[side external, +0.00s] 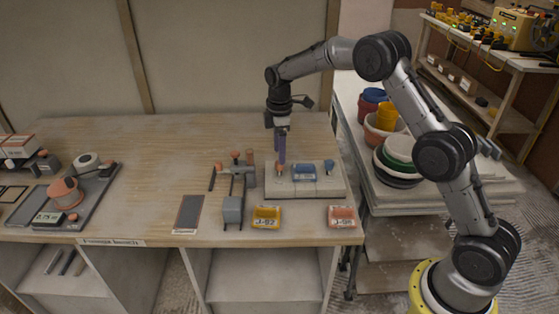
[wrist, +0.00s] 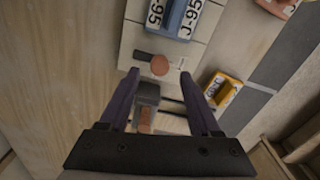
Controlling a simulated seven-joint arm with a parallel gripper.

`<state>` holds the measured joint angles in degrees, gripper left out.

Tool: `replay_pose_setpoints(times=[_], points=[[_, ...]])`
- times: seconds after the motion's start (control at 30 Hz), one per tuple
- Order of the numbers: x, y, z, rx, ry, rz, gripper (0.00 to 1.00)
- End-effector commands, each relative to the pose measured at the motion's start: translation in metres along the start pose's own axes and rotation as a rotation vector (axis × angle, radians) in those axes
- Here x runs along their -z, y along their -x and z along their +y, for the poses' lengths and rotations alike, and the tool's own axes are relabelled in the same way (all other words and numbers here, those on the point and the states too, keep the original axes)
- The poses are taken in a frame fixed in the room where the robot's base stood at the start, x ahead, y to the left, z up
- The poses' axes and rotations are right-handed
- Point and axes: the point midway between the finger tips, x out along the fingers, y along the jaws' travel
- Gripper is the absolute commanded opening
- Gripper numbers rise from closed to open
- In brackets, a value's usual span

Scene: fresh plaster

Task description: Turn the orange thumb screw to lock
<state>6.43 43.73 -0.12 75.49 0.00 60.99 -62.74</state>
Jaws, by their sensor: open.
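The orange thumb screw (wrist: 160,65) has a round head and a dark bar beside it. It is on the pale base plate (wrist: 130,62), next to a blue block marked J-95 (wrist: 185,18). My gripper (wrist: 159,73) is open, with its two purple fingers either side of the line to the screw head and nothing held. In the side view my gripper (side external: 281,161) points straight down over the left part of the plate (side external: 310,190). The fingers partly hide the screw there, so contact cannot be told. The blue block (side external: 304,173) lies to the right.
A grey clamp fixture with orange knobs (side external: 233,208) stands left of the plate. A yellow block (side external: 266,217) and a pink block (side external: 341,216) lie near the front edge. A dark pad (side external: 189,212) lies further left. The bench's back left is clear.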

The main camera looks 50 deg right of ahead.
Motion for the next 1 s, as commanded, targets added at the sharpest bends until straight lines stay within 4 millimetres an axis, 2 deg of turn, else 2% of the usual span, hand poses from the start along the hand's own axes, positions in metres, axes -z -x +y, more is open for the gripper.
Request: replay_pose_setpoints(times=[0.1, 0.3, 0.67, 1.0], points=[[0.0, -0.019, -0.001, 0.002, 0.0, -0.001, 0.64], [0.0, -0.036, 0.0, -0.001, 0.0, 0.0, 0.64], [0.0, -0.04, 0.0, -0.001, 0.0, 0.001, 0.62], [0.0, -0.04, 0.0, -0.001, 0.0, 0.001, 0.01]])
